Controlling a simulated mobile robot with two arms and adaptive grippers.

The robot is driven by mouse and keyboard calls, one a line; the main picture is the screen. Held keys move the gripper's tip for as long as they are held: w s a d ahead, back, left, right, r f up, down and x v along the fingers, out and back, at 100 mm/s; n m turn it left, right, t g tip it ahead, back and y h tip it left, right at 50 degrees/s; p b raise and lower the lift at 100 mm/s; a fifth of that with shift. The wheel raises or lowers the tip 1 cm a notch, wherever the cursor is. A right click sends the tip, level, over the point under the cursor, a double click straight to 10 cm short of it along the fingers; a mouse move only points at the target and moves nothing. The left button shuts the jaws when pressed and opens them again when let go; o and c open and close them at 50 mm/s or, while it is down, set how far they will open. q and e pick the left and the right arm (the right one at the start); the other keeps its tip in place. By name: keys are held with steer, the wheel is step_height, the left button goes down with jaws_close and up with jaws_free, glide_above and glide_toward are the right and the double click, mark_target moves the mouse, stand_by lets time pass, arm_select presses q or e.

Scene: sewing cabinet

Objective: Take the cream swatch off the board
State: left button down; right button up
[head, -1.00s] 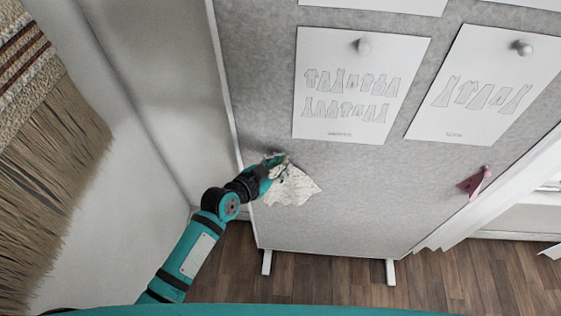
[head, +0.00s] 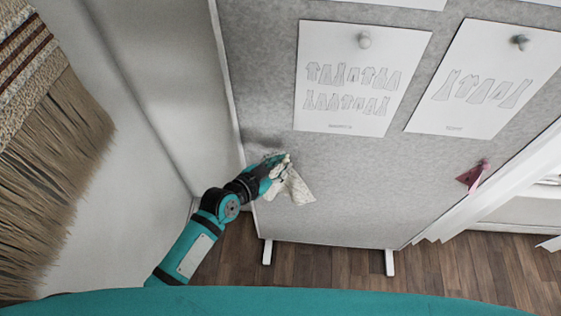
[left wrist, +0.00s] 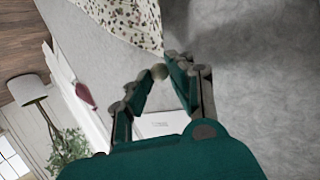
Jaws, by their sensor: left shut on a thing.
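The cream swatch (head: 293,187), a small pale cloth with dark specks, hangs at my left gripper low on the left side of the grey board (head: 350,195). My left gripper (head: 277,165) is shut on the swatch at its upper left end. In the left wrist view the swatch (left wrist: 125,22) spreads beyond the fingertips (left wrist: 170,66). A pale round knob (left wrist: 159,72) shows at the tips; I cannot tell whether it is the swatch's pin. The swatch looks folded and slanted, partly hidden by the fingers. My right gripper is in neither view.
Two pinned pattern sheets (head: 361,80) (head: 487,78) hang above. A dark pink scrap (head: 468,179) is pinned at the right. A fringed wall hanging (head: 50,170) is at the left. The board's white feet (head: 390,262) stand on the wood floor. The board's lower middle is bare.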

arm_select(q)
steer(key=shift+s, duration=0.1)
steer(key=s+p, duration=0.4)
steer(key=s, duration=0.5)
steer(key=shift+s+a, duration=0.4)
